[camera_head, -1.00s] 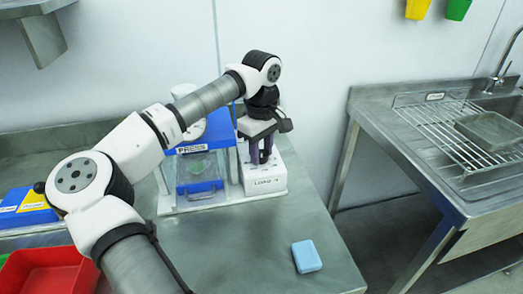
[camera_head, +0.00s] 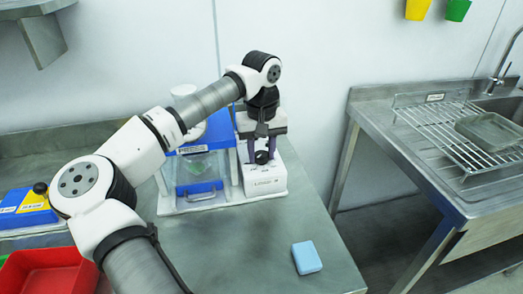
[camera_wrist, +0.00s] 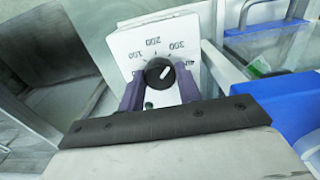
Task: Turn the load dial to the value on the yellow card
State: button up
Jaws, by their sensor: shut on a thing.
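The load dial (camera_wrist: 160,73) is a black round knob with a white pointer, on a white panel marked 100, 200 and 300. In the wrist view the pointer slants up and right, roughly toward the 300 side; I cannot read an exact value. My gripper (camera_wrist: 161,84) has its purple fingers on both sides of the knob and is shut on it. In the head view the dial (camera_head: 262,157) shows between the fingers on the white box. I cannot make out a yellow card with a readable value.
The blue-and-white press (camera_head: 200,168) with a clear front stands just left of the dial box (camera_head: 265,181). A light blue block (camera_head: 306,257) lies on the bench. A red bin (camera_head: 48,272) and a blue-yellow box (camera_head: 25,212) are at left. A sink counter is at right.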

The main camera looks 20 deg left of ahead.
aim_at(262, 154)
dwell(0.4)
jog(key=o, duration=1)
jog(key=shift+r, duration=0.15)
notch_tip(262, 154, up, 14)
jog(key=b, duration=0.1)
jog(key=shift+f, duration=0.2)
jog(key=shift+r, duration=0.1)
